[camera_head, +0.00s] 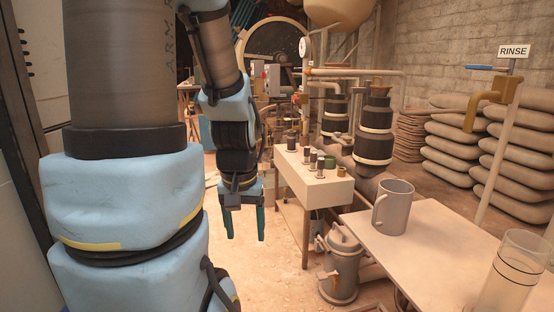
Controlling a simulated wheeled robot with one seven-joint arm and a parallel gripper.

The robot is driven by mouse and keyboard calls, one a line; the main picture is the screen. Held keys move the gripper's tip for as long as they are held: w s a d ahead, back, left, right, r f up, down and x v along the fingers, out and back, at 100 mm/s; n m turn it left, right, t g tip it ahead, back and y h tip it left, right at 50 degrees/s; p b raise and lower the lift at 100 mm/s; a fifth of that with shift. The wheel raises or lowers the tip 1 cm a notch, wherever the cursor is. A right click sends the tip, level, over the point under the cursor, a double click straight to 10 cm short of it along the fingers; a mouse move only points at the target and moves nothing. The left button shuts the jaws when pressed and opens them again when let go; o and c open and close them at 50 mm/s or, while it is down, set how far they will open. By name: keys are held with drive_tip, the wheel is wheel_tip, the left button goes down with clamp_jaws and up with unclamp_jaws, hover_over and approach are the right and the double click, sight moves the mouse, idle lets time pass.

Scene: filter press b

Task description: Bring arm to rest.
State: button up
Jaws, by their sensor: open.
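My gripper (244,222) hangs from my blue and grey arm, left of the middle of the picture. Its two fingers point down and stand apart with nothing between them. It is in front of the open floor, to the left of a white-topped bench, and touches nothing that I can see. My nearer arm links fill much of the left side and hide what is behind them.
A white-topped bench (315,190) holds several small dark cylinders. A table (432,240) at the right bears a grey mug (394,207) and a clear glass cylinder (512,272). A metal canister (340,265) stands between them. Sacks (520,165) are piled under a RINSE sign (514,51).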

wheel_tip(320, 180, up, 26)
drive_tip(key=p, duration=2.4)
drive_tip(key=shift+f, duration=0.2)
drive_tip(key=shift+o, duration=0.2)
drive_tip(key=shift+w, duration=0.1)
